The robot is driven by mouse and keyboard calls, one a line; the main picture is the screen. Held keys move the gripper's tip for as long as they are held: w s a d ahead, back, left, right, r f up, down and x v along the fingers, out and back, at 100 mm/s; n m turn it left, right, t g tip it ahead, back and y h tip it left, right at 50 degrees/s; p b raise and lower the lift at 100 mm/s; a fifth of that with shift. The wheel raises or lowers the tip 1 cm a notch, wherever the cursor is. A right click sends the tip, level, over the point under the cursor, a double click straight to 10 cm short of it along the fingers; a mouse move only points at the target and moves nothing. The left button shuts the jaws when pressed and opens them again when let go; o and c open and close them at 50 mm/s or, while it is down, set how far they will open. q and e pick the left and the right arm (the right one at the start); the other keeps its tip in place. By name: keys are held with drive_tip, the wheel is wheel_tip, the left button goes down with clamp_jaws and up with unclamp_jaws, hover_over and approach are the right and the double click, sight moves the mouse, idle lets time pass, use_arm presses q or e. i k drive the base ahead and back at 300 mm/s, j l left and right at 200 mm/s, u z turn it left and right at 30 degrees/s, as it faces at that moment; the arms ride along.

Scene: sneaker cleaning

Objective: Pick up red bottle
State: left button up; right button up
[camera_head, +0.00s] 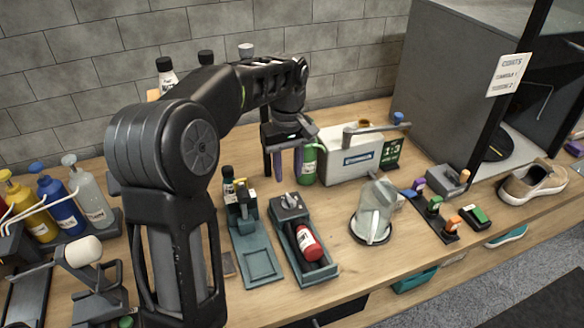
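The red bottle (308,243), with a pale label, lies tilted in a long dark green-grey tray (328,272) near the middle of the bench. My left arm comes in from the left and arches over the bench. My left gripper (288,165) points down behind and above the tray, well apart from the red bottle. Its two purplish fingers stand apart with bench showing between them, and I see nothing held. My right gripper is not in view.
A green bottle (309,165) stands right beside my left gripper, with a white box machine (348,158) behind. A clear jug (374,212) stands right of the tray. Small brushes and a tan sneaker (533,181) are further right. Coloured bottles (62,205) stand at left.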

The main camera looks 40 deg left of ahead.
sight(312, 251)
drive_tip(key=k+l, duration=0.8)
drive_tip(key=l, duration=0.1)
